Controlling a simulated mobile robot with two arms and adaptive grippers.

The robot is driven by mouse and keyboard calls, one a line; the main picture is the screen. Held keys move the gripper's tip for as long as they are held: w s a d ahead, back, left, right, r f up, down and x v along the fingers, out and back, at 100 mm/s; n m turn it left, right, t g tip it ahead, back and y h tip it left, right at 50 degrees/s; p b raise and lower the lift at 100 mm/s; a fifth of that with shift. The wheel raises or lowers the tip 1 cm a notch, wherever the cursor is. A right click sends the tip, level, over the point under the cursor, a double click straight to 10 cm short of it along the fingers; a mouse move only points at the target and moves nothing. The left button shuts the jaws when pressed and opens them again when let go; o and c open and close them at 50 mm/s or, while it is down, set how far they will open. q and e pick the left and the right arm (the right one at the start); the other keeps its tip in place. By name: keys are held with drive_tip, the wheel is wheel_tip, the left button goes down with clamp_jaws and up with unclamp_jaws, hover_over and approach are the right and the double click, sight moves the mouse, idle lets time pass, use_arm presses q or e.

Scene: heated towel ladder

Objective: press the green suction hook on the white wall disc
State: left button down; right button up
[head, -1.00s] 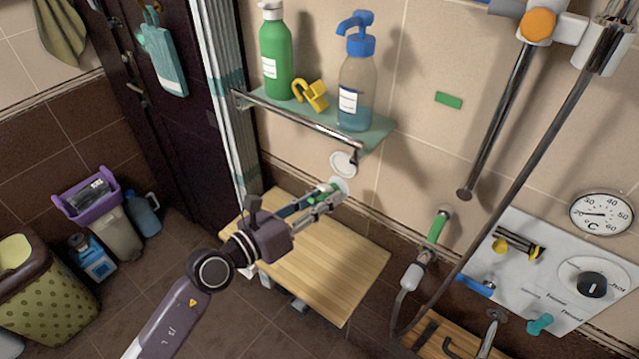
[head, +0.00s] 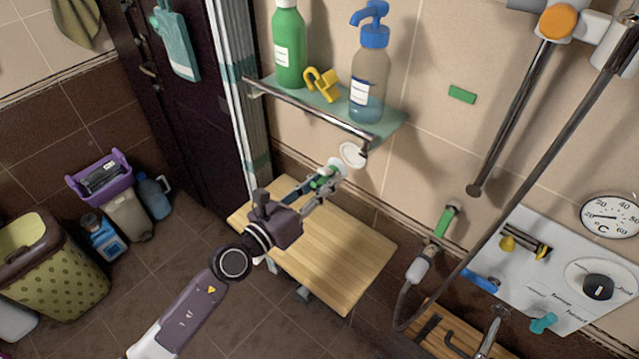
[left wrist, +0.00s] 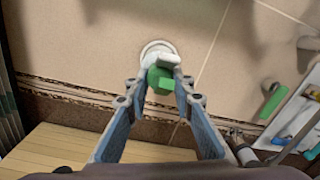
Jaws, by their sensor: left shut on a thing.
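The white wall disc (head: 353,154) is on the beige tiles just below the glass shelf's right end. It also shows in the left wrist view (left wrist: 154,47), partly covered by the hook. My left gripper (head: 326,180) is shut on the green suction hook (head: 320,182), which sits between the fingertips in the left wrist view (left wrist: 159,79). The hook's pale suction cup (head: 338,166) points to the wall, close to the disc's lower left edge. I cannot tell whether cup and disc touch. My right gripper is not in view.
The glass shelf (head: 392,124) with its front rail, bottles and a yellow hook (head: 322,84) is just above my gripper. A wooden seat (head: 340,262) lies below it. A hose, bars and a white control panel (head: 540,275) stand to the right.

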sight(328, 178)
use_arm(q)
drive_tip(key=shift+x, duration=2.05)
drive_tip(key=shift+p, duration=0.35)
drive_tip(key=shift+w+d, duration=0.4)
drive_tip(key=shift+w, duration=0.2)
drive_tip(key=c, duration=1.6)
unclamp_jaws()
drive_tip(key=shift+f, duration=0.1)
drive_tip(key=v, duration=1.2)
